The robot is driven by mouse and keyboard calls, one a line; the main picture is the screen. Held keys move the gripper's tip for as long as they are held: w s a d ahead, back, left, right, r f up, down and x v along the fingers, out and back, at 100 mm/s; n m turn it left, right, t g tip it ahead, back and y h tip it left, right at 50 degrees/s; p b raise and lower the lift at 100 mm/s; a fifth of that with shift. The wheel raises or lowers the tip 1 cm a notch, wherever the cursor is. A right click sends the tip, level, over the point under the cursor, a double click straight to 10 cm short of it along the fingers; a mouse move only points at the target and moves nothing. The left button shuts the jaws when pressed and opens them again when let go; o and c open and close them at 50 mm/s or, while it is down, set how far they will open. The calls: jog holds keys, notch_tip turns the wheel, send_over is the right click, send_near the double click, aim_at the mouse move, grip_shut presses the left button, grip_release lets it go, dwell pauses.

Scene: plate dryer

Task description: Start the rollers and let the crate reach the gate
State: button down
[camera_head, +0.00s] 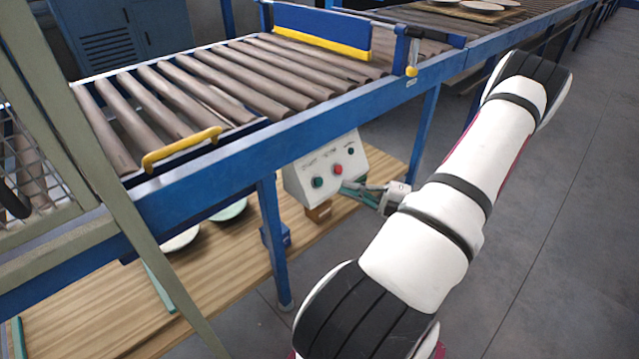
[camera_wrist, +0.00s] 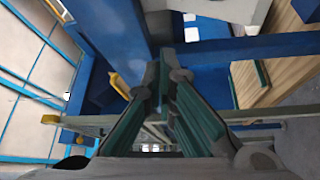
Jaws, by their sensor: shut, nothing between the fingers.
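The roller bed (camera_head: 215,85) runs across the upper left, and no crate can be made out on its bare rollers. The blue gate (camera_head: 322,30) with a yellow lower edge stands across the rollers at their far end. A pale control box (camera_head: 327,172) hangs below the blue side rail, with a green button (camera_head: 317,183), a red button (camera_head: 338,170) and a small dark knob (camera_head: 351,151). My gripper (camera_head: 347,190) is shut and empty, with its tips close to the box's lower front. Contact cannot be told. Its teal fingers (camera_wrist: 165,85) fill the middle of the wrist view.
A yellow handle (camera_head: 182,149) sits at the near roller edge. Wire mesh and an olive post (camera_head: 85,150) stand at left. A blue leg (camera_head: 273,240) stands left of my gripper. Plates (camera_head: 180,240) lie on a wooden shelf below. Grey floor is clear at right.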

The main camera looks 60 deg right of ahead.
aim_at(318, 182)
jog(key=shift+w+d+f+b, duration=0.3)
jog(key=shift+w+f+b, duration=0.4)
jog(key=shift+w, duration=0.5)
jog(key=shift+w+d+f+b, duration=0.3)
jog(key=shift+w+f+b, duration=0.4)
jog(key=shift+w, duration=0.45)
jog(key=shift+w+d+f+b, duration=0.3)
jog(key=shift+w+f+b, duration=0.35)
jog(key=shift+w, duration=0.55)
jog(key=shift+w+f, duration=0.1)
jog(key=shift+w+f+p, duration=0.15)
jog(key=shift+w+p, duration=0.1)
jog(key=shift+p, duration=0.05)
